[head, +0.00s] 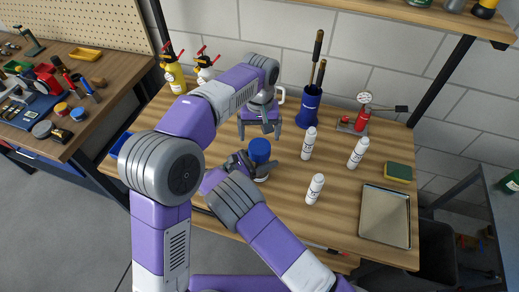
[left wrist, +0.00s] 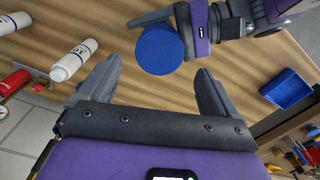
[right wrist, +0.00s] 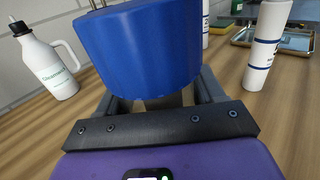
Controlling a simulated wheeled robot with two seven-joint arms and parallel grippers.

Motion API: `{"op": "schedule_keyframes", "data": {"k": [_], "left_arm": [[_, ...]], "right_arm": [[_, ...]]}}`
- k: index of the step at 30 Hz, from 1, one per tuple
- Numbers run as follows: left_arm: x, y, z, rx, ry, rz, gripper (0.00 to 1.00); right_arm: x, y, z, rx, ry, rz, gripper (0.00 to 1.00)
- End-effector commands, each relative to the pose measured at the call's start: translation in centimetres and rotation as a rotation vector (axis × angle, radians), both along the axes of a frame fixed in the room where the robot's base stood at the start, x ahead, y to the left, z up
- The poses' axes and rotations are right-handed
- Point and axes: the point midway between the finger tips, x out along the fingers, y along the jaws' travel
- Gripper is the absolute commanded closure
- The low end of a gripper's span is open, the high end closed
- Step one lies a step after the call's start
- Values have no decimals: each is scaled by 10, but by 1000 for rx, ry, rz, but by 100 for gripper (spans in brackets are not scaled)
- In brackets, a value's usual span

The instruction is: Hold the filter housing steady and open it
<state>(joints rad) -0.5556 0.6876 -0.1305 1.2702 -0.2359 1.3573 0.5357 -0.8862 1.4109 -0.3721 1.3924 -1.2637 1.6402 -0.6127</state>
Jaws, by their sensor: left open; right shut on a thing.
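The filter housing stands upright on the wooden table, with its blue cap (head: 260,150) on top. The cap also shows in the left wrist view (left wrist: 160,50) and fills the upper middle of the right wrist view (right wrist: 138,45). Its body is mostly hidden by the cap and fingers. My right gripper (head: 245,163) is shut around the housing below the cap. My left gripper (head: 260,128) is open and empty, pointing down, above and apart from the cap. In the left wrist view its spread fingers (left wrist: 155,88) frame the space just short of the cap.
White membrane tubes (head: 308,143), (head: 357,153), (head: 315,189) stand right of the housing. A metal tray (head: 385,215) and a sponge (head: 398,172) lie at the right. A blue pot (head: 309,107) with brushes stands behind. A white handled jug (right wrist: 45,62) is near the left gripper.

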Motion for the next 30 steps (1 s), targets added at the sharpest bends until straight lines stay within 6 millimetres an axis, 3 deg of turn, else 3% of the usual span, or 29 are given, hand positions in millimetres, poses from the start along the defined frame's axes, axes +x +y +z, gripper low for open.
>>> {"op": "schedule_keyframes", "data": {"k": [15,23,30], "left_arm": [[-1,-1,-2,-3,8,-602,7],[0,-1,-1,-5,-5,-722,7],[0,0,-32,-4,-2,-725,7]], "right_arm": [[0,0,0,1,0,1,100],[0,0,-1,2,1,1,100],[0,0,-1,2,1,1,100]]}}
